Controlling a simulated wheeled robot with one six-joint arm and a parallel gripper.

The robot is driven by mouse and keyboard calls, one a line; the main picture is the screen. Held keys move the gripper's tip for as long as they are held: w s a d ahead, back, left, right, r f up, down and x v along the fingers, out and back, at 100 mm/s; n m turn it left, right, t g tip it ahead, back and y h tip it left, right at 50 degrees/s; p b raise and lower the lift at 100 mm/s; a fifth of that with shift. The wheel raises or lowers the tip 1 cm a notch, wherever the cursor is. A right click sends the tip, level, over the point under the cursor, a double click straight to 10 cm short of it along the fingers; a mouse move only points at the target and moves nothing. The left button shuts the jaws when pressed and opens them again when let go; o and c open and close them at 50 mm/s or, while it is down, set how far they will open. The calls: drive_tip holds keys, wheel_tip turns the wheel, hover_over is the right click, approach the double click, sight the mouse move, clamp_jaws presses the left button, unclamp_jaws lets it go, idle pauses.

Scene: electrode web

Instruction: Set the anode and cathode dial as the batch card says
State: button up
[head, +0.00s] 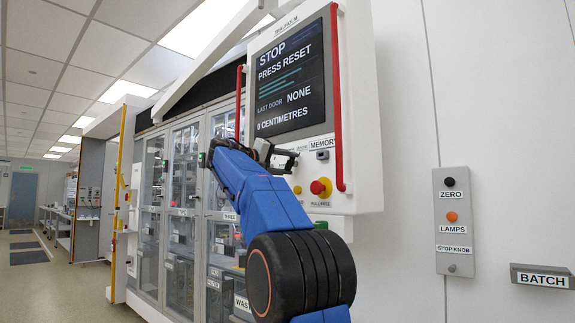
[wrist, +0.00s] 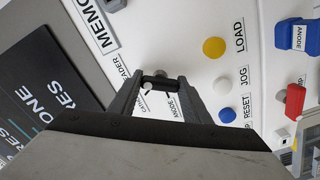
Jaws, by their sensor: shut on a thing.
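In the wrist view the anode and cathode dial (wrist: 159,80) is a small dark knob with pale parts, on the white panel. Labels beside it read CATHODE, partly covered, and ANODE. My gripper (wrist: 157,85) is shut on the dial, one dark finger on each side. Which label the dial points to is hard to tell. In the head view my gripper (head: 284,157) is at the lower left of the panel, and the dial is hidden there. A dark holder labelled BATCH (head: 541,277) is on the wall at far right; no card text is readable.
The screen (head: 290,80) reads STOP, PRESS RESET. Near the dial are yellow LOAD (wrist: 214,47), white JOG (wrist: 222,86) and blue RESET (wrist: 227,114) buttons, and a red knob (wrist: 294,101). A red vertical rail (head: 337,100) edges the panel. A grey switch box (head: 453,220) hangs right.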

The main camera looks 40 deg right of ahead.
drive_tip(key=shift+f, duration=0.1)
drive_tip(key=o, duration=1)
drive_tip(key=shift+o, duration=0.2)
drive_tip(key=shift+a, duration=0.1)
drive_tip(key=w+a, duration=0.1)
drive_tip(key=a, duration=1.6)
drive_tip(key=shift+a, duration=0.1)
drive_tip(key=s+a+f+n+t+y, duration=0.2)
drive_tip(key=s+f+y, duration=0.1)
drive_tip(key=f, duration=0.7)
drive_tip(key=s+a+f+n+t+y, duration=0.2)
drive_tip(key=s+a+f+y, duration=0.15)
drive_tip(key=f, duration=0.55)
drive_tip(key=s+a+f+n+t+y, duration=0.1)
drive_tip(key=s+f+n+y, duration=0.2)
drive_tip(key=f, duration=0.7)
drive_tip(key=s+a+f+y, duration=0.2)
drive_tip(key=s+a+f, duration=0.4)
drive_tip(key=f, duration=0.5)
drive_tip(key=s+a+f+y, duration=0.3)
drive_tip(key=s+a+f, duration=0.3)
drive_tip(key=f, duration=0.5)
drive_tip(key=s+a+f+t+y, duration=0.1)
drive_tip(key=s+a+f+y, duration=0.2)
drive_tip(key=s+a+f, duration=0.3)
drive_tip(key=s+f, duration=0.3)
drive_tip(key=f, duration=0.2)
